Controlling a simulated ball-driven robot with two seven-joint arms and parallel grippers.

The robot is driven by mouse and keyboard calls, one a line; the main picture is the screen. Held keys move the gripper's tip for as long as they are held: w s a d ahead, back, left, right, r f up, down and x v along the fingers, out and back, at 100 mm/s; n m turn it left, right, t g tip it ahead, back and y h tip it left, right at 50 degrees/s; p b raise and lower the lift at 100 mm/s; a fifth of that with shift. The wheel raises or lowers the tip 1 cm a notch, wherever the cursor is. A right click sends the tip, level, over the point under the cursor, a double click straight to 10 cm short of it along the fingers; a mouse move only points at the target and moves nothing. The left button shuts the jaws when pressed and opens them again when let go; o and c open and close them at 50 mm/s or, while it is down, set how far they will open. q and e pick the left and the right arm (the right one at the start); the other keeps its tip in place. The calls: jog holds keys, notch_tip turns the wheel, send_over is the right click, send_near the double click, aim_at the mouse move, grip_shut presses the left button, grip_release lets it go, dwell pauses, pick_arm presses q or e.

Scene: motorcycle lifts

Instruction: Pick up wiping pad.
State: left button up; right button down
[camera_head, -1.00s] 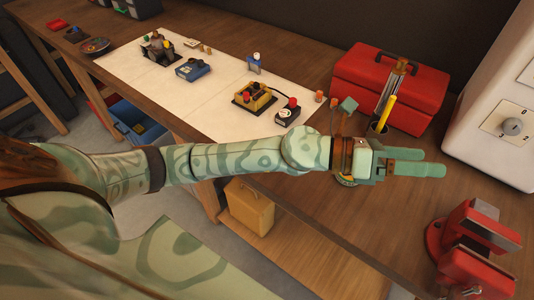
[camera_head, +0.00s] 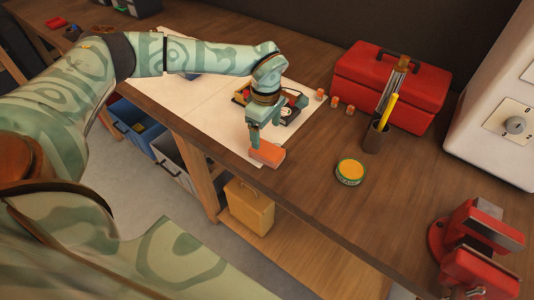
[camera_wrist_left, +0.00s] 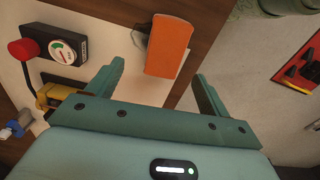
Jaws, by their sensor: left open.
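The wiping pad is an orange block (camera_head: 267,154) at the front corner of the white mat (camera_head: 228,151), close to the bench's front edge. In the left wrist view, the pad (camera_wrist_left: 169,45) lies ahead of the fingertips, between the lines of the two spread fingers. The left gripper (camera_wrist_left: 158,72) is open, with nothing between its fingers. My right gripper is not in view.
A yellow-topped tin (camera_head: 351,171), a pen cup (camera_head: 376,137) and a red toolbox (camera_head: 391,88) stand to the right. A red vise (camera_head: 476,248) is at the bench's right end. A gauge device (camera_wrist_left: 62,48) lies behind the gripper. Bench between tin and vise is clear.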

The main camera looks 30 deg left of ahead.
aim_at(265, 148)
pick_arm(q)
jog(key=f, duration=0.7)
jog(key=shift+s+f+b, duration=0.3)
jog(key=shift+s+b, duration=0.05)
jog(key=shift+s, duration=0.05)
jog(key=shift+c, duration=0.3)
jog(key=c, duration=1)
